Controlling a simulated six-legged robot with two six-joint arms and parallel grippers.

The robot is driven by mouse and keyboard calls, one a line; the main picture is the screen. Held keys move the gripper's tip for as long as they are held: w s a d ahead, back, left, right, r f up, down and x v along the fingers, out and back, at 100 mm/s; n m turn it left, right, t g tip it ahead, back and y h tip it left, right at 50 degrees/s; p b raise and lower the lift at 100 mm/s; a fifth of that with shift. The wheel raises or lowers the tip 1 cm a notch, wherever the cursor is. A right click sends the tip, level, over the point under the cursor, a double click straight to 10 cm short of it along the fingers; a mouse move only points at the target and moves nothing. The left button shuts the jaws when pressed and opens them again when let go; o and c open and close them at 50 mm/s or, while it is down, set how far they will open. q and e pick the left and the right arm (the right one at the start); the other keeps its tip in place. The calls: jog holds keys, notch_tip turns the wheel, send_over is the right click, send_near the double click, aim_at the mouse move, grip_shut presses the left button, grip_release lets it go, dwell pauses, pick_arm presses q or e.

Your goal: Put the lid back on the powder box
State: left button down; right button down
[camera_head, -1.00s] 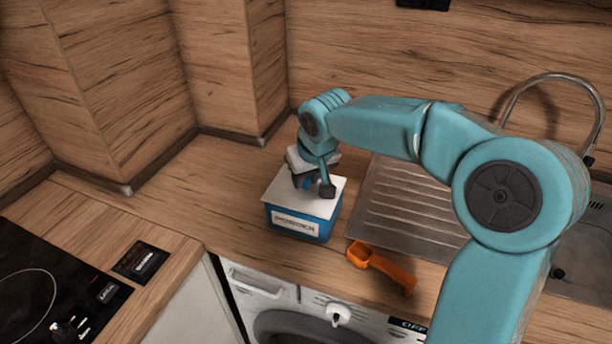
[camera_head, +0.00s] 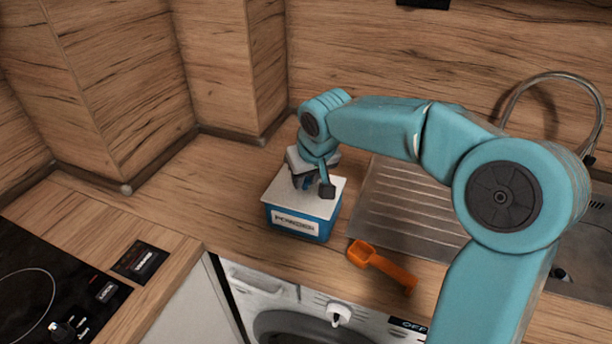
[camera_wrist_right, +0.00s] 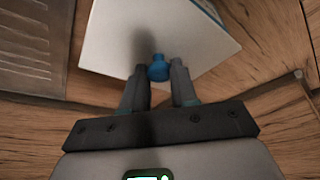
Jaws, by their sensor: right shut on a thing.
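The powder box (camera_head: 326,231) is blue with a white label and stands on the wooden worktop. Its white lid (camera_head: 334,184) lies over the box top and looks about level with it; I cannot tell whether it is fully seated. My right gripper (camera_head: 311,186) is above the lid, its fingers partly hidden by my wrist. In the right wrist view, the right gripper (camera_wrist_right: 159,70) is shut on the blue knob in the middle of the lid (camera_wrist_right: 115,38). A strip of blue box side (camera_wrist_right: 210,10) shows past the lid edge. My left gripper is in neither view.
An orange scoop (camera_head: 383,266) lies on the worktop just right of the box, near the front edge. A steel sink drainer (camera_head: 400,210) is behind it. A black hob (camera_head: 50,270) is at the far left. The worktop left of the box is clear.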

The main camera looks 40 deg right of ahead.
dwell(0.4)
jog(key=shift+c, duration=1.6)
grip_release()
jog(key=shift+r+p, duration=2.65)
jog(key=shift+r, duration=0.9)
